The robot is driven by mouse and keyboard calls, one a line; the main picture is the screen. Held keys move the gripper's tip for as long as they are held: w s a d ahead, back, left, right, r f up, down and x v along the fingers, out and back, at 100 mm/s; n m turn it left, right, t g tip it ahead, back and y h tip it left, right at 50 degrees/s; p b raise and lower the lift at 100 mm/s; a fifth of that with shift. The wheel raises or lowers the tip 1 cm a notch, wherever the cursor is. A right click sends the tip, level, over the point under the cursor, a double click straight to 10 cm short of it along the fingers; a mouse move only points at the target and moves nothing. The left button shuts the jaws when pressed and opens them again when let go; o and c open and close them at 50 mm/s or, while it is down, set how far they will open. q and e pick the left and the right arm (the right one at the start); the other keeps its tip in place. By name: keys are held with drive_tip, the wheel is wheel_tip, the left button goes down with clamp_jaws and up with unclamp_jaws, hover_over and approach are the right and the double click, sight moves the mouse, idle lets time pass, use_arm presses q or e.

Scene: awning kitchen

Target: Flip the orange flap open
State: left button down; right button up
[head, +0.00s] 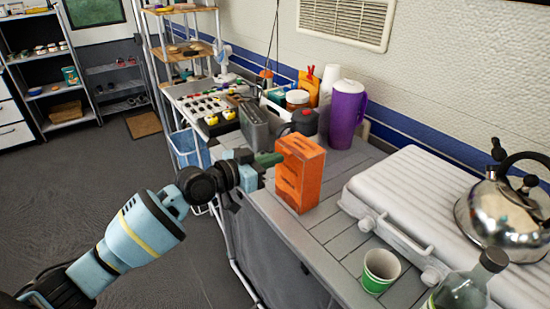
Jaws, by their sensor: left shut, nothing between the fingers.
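An orange box (299,175) stands upright on the grey slatted counter (345,235), close to its front edge. Its top edge faces up, but I cannot make out clearly how its flap lies. My left gripper (268,159) comes in from the left and is shut and empty. Its tip is just left of the box's upper part; I cannot tell whether it touches the box. My right gripper is not in view.
A purple pitcher (345,115), a dark container (304,122) and a grey tin (254,124) stand behind the box. A white ridged case (440,215), a green-white cup (380,271), a glass bottle (462,291) and a steel kettle (505,215) are to the right. Bare counter lies between box and cup.

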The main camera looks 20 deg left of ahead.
use_arm(q)
drive_tip(key=shift+s+a, duration=0.15)
drive_tip(key=shift+s, duration=0.05)
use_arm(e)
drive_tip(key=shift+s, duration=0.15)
use_arm(q)
drive_tip(key=shift+f, duration=0.2)
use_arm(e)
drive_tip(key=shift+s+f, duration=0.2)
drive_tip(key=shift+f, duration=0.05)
use_arm(q)
drive_tip(key=shift+w, duration=0.15)
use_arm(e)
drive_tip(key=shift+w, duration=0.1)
use_arm(q)
drive_tip(key=shift+b+x, duration=0.45)
drive_tip(key=shift+x, duration=0.6)
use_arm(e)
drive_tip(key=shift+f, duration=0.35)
use_arm(q)
drive_tip(key=shift+r, duration=0.15)
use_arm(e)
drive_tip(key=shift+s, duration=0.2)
use_arm(q)
drive_tip(key=shift+r, duration=0.1)
